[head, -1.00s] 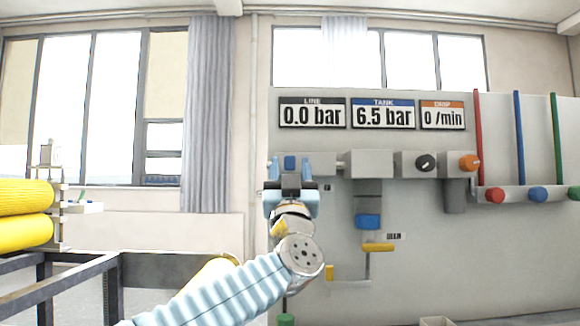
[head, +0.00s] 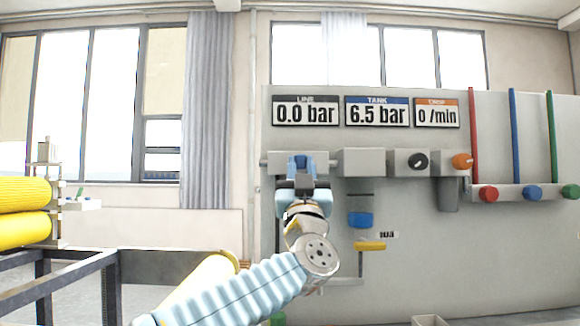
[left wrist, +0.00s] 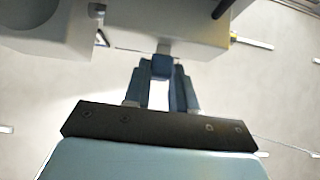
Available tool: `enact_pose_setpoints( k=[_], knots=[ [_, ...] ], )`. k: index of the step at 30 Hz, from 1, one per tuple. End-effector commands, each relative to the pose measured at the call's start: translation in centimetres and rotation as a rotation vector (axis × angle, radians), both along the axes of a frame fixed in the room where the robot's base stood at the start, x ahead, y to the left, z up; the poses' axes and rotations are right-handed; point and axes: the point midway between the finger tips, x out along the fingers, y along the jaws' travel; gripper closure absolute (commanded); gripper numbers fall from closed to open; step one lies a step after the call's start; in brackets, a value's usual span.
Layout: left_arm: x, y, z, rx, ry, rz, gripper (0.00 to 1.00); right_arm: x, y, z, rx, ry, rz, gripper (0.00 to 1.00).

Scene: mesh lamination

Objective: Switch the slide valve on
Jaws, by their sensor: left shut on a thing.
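The slide valve is the leftmost grey block (head: 277,168) on the wall panel, below the LINE display. My left gripper (head: 301,166) is in front of it, its fingers drawn close together. In the left wrist view its fingertips (left wrist: 161,78) are closed on a small blue tab (left wrist: 161,68) that stands out from the grey housing (left wrist: 165,30). In the head view the fingers mostly hide the tab. The LINE display (head: 305,110) reads 0.0 bar, and the TANK display (head: 377,112) reads 6.5 bar. My right gripper is out of view.
To the right are a block with a black knob (head: 418,161), an orange knob (head: 462,161), and red (head: 488,194), blue and green knobs. A blue cup-like part (head: 360,220) and a yellow lever (head: 370,246) sit below. Yellow rolls (head: 24,194) lie at the left.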

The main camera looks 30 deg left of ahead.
Motion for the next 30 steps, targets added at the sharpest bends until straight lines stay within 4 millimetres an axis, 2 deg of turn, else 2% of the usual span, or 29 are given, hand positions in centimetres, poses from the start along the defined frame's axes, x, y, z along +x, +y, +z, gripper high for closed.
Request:
enact_pose_setpoints(
  k=[1, 4, 14, 15, 19, 26, 30],
  knots=[
    [0.7, -1.1, 0.3, 0.001, 0.004, -0.009, 1.00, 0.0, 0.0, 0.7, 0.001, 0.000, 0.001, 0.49],
    [1.3, -2.1, 0.2, 0.001, 0.004, -0.006, 1.00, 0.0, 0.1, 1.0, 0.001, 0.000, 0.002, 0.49],
    [1.4, -2.5, 0.0, 0.002, 0.003, -0.005, 1.00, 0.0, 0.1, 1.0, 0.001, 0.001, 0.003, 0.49],
    [1.4, -2.5, 0.0, 0.002, 0.003, -0.006, 0.68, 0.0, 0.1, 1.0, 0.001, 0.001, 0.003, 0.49],
    [1.4, -2.5, 0.0, 0.002, 0.002, -0.004, 0.49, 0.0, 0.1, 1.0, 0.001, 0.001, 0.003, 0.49],
    [1.4, -2.4, 0.0, 0.001, 0.002, -0.002, 0.49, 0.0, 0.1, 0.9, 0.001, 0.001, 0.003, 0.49],
    [1.0, -2.6, -0.7, 0.002, 0.003, -0.004, 0.49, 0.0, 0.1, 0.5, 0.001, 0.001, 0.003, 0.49]
  ],
)
